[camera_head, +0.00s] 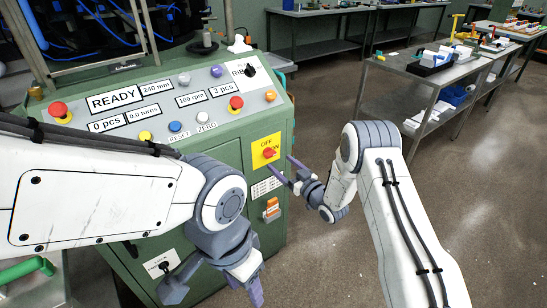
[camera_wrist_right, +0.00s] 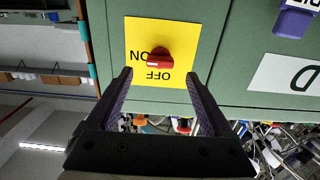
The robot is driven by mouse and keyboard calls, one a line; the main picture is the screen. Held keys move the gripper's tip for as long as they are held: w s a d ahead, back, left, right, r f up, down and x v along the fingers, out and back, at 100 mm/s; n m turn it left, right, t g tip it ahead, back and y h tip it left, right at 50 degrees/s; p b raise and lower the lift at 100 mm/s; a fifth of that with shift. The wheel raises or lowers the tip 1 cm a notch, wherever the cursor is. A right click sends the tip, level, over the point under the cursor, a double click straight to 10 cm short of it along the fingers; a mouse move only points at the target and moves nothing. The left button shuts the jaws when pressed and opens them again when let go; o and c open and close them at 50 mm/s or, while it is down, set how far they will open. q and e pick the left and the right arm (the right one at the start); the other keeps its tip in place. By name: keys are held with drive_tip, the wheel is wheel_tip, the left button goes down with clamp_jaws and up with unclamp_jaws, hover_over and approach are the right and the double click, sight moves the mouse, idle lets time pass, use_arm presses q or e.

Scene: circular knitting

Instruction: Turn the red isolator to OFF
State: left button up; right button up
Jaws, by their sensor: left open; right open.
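The red isolator (camera_head: 269,153) is a small red rotary knob on a yellow plate (camera_head: 258,143) on the green cabinet front. In the right wrist view the knob (camera_wrist_right: 161,56) has a white mark at its left end, toward the ON lettering; OFF is printed below it there. My right gripper (camera_head: 280,165) is open just in front of the plate. In the right wrist view its two fingers (camera_wrist_right: 159,76) are spread to either side of the knob's line, apart from it, with nothing between them. My left gripper (camera_head: 245,287) is open and low, in front of the lower cabinet.
The sloped panel above holds red emergency buttons (camera_head: 236,102), a black selector (camera_head: 249,71) and displays reading READY (camera_head: 115,98). An orange switch (camera_head: 272,205) sits below the yellow plate. Workbenches (camera_head: 440,75) stand at the back right. The floor on the right is clear.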

sight(273, 156)
drive_tip(key=x, duration=0.5)
drive_tip(key=shift+w+a, duration=0.25)
drive_tip(key=shift+w, duration=0.05)
clamp_jaws()
drive_tip(key=shift+d+f+n+b, duration=0.1)
drive_tip(key=shift+f+n+b, duration=0.1)
drive_tip(key=shift+n+b, duration=0.8)
drive_tip(key=n+b, duration=0.3)
drive_tip(key=shift+n, duration=0.3)
drive_tip(key=shift+r+n+b, duration=0.1)
drive_tip(key=shift+n+b, duration=6.1)
drive_tip(key=shift+b, duration=0.95)
